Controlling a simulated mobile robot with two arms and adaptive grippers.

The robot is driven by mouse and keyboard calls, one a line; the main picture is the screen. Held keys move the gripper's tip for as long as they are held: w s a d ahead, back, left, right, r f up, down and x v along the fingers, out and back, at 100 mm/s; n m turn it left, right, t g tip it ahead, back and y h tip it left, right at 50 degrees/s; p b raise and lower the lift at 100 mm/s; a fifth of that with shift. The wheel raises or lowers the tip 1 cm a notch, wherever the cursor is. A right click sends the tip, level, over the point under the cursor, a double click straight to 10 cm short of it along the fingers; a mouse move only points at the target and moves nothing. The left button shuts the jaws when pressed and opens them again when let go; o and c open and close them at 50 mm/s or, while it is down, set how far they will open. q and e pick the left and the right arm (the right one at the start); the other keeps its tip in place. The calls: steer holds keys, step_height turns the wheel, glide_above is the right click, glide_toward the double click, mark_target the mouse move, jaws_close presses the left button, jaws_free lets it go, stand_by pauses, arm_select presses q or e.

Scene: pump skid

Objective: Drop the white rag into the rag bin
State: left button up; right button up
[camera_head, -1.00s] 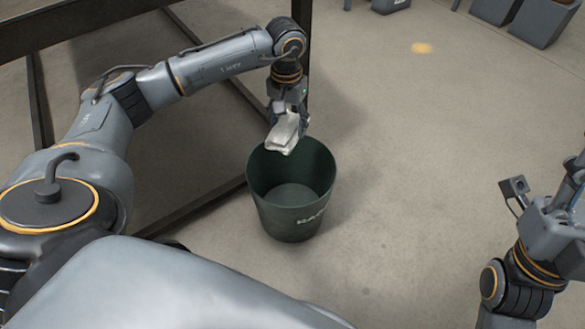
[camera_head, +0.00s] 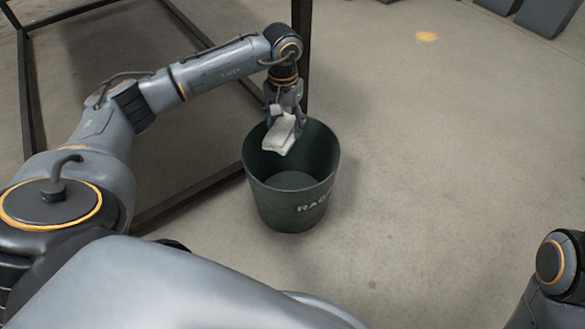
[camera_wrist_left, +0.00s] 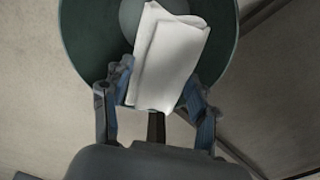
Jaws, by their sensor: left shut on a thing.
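The white rag (camera_head: 279,137) is a folded cloth held in my left gripper (camera_head: 284,117). The rag hangs over the far-left part of the bin's opening, close to the rim in the head view. The rag bin (camera_head: 290,205) is a dark green, round, open bucket with partly visible white lettering, standing upright on the floor. Its visible inside bottom looks empty. In the left wrist view the rag (camera_wrist_left: 170,55) sits between both fingers (camera_wrist_left: 158,105), with the bin (camera_wrist_left: 85,40) behind it. My right gripper is outside the head view; only part of my right arm shows at lower right.
A dark metal frame (camera_head: 301,60) stands at the left and behind the bin, with my left arm reaching across it. Grey boxes (camera_head: 545,14) sit at the far top right. The concrete floor right of the bin is clear.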

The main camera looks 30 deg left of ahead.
arm_select(q)
steer(key=o, duration=1.2)
steer(key=shift+r, duration=0.1)
step_height(320, 180, up, 12)
steer(key=shift+f, duration=0.1)
steer(key=shift+d, duration=0.1)
